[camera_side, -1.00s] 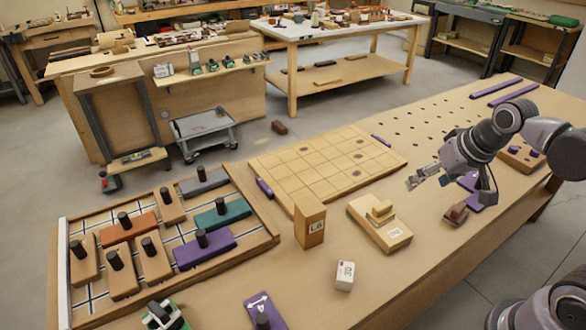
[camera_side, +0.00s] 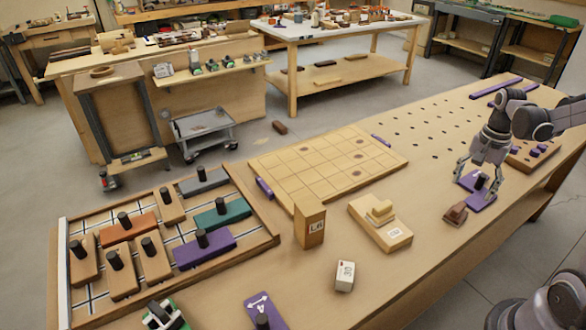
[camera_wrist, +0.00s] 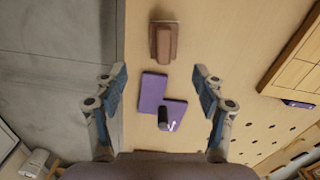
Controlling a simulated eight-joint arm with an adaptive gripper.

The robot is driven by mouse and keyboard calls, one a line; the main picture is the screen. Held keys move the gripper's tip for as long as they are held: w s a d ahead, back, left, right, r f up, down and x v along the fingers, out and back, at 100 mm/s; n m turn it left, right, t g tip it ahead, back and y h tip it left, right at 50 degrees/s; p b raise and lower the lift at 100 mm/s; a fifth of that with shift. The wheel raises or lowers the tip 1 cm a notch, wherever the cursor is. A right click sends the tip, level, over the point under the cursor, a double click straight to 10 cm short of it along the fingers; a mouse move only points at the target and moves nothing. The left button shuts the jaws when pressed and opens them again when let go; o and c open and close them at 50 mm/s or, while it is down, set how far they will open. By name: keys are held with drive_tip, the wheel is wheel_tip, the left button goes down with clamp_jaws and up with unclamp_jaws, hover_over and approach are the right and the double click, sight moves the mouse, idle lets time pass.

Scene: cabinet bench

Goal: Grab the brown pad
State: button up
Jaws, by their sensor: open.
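The brown pad (camera_side: 456,214) is a small dark-brown block with a raised grip, lying on the bench near its front edge. In the wrist view the brown pad (camera_wrist: 164,42) is at the top centre, beyond my fingertips. My gripper (camera_side: 477,181) is open and empty, pointing down above the purple plates just behind the pad in the side view. In the wrist view my gripper (camera_wrist: 160,76) has its two fingers spread wide, with the pad between their lines but apart from both.
Two purple plates (camera_wrist: 152,92) lie below my gripper, one with a black upright knob (camera_wrist: 163,118). The bench edge is close to the pad.

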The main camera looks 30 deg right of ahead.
sight(460, 206)
drive_tip(key=shift+w+a+f, duration=0.15)
drive_tip(key=shift+f, duration=2.1)
drive_tip(key=shift+w+a+f, duration=0.1)
drive_tip(key=shift+f, duration=2.1)
drive_tip(key=c, duration=1.2)
